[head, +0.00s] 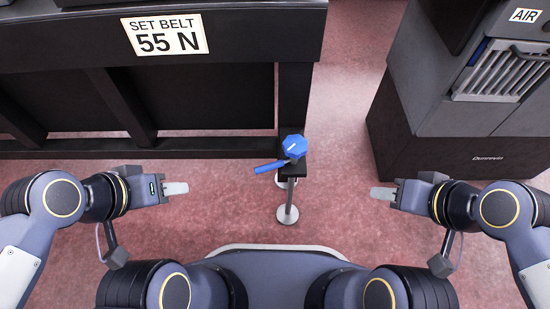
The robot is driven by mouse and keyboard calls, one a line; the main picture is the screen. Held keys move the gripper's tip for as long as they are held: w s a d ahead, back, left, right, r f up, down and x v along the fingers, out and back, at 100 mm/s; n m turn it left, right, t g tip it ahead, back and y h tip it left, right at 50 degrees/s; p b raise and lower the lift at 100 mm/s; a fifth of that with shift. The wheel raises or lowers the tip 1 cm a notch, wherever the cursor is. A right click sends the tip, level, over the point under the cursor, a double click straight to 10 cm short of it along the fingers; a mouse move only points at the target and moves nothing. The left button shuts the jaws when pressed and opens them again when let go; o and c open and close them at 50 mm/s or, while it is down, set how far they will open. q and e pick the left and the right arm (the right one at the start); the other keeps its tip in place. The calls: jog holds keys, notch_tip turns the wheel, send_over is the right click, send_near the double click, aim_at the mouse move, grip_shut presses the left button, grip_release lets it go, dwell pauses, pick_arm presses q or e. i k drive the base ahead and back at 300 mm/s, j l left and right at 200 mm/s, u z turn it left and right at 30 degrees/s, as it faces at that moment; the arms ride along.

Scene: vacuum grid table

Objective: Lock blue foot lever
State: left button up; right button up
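The blue foot lever has a hexagonal blue knob (294,146) on the corner of the black table frame and a blue handle (270,166) pointing left and slightly toward me. Below it, a metal levelling foot (288,213) with a round base stands on the floor. My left gripper (176,188) is left of the lever, apart from it, pointing right. My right gripper (381,193) is right of the lever, apart from it, pointing left. Each shows one pale fingertip from above, so I cannot tell their openings. Neither visibly holds anything.
The black table (230,30) carries a sign (165,35) reading "SET BELT 55 N". A grey and black cabinet (440,155) marked "AIR" stands at the right, with a vent grille (500,72). The reddish floor (335,185) is free between my grippers, around the foot.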

aim_at(273, 166)
jog(key=j+z, duration=0.1)
jog(key=z, duration=0.3)
jog(key=k+j+z, duration=0.1)
jog(key=z, duration=0.3)
jog(key=j+z, duration=0.1)
jog(key=z, duration=0.25)
jog(key=k+z, duration=0.1)
jog(key=z, duration=0.3)
jog(key=k+j, duration=0.2)
jog(key=k+z, duration=0.05)
